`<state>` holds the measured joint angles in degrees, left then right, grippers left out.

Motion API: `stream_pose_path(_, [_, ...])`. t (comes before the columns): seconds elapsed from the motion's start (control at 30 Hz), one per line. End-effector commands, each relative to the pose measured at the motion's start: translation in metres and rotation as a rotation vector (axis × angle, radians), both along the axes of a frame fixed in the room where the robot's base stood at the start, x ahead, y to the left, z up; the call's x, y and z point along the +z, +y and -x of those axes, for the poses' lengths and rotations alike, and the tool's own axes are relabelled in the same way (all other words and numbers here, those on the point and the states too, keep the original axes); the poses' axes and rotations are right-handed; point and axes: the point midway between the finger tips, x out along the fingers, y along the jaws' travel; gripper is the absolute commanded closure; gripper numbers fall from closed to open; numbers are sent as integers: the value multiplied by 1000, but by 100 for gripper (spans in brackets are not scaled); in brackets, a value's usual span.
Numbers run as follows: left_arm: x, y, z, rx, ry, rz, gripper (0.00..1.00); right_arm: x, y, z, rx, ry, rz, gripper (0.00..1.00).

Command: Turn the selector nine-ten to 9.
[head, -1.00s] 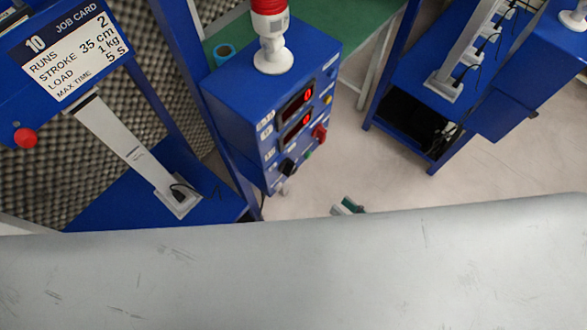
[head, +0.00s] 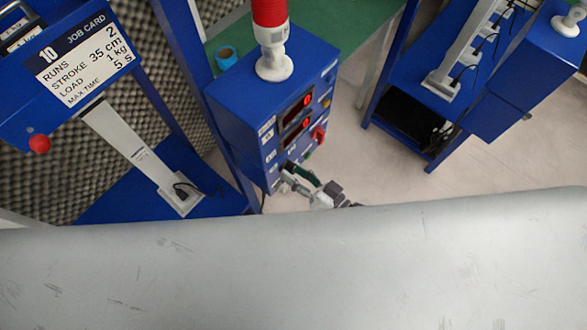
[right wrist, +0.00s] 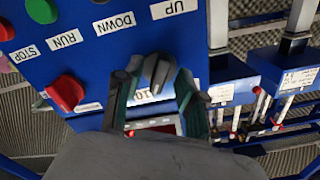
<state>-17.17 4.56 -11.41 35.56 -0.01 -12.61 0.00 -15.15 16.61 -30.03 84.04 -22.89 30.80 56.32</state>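The blue control box (head: 235,100) stands left of centre in the head view. In the right wrist view, a dark selector knob (right wrist: 157,70) sits on its panel (right wrist: 110,60) above a white label that is partly covered; a "10" seems to show. My right gripper (right wrist: 158,82) has one finger on each side of this knob, with small gaps visible, so it looks open around it. In the head view, my right gripper (head: 300,180) is at the lower part of the panel and hides the knob. My left gripper is not in view.
A red knob (right wrist: 66,93) and labels for STOP, RUN, DOWN and UP are near the selector. Red displays (head: 298,110) are higher on the box, under a red lamp (head: 270,12). A job card (head: 85,58) is at left.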

Motion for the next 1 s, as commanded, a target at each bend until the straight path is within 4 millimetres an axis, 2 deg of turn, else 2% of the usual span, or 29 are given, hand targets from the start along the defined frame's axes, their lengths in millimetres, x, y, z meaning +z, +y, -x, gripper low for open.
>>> stream_pose_path(0.37, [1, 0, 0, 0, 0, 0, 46, 0, 5, -5, 1, 0, 1, 60])
stream_pose_path(0.47, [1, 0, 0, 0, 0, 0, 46, 0, 5, -5, 1, 0, 1, 74])
stream_pose_path(0.6, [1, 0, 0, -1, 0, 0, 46, 0, 5, -5, 1, 0, 1, 97])
stream_pose_path(0.63, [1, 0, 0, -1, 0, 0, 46, 0, 5, -5, 0, 0, 2, 100])
stream_pose_path(1.0, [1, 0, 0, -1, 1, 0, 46, -1, 5, -5, 0, -17, 19, 100])
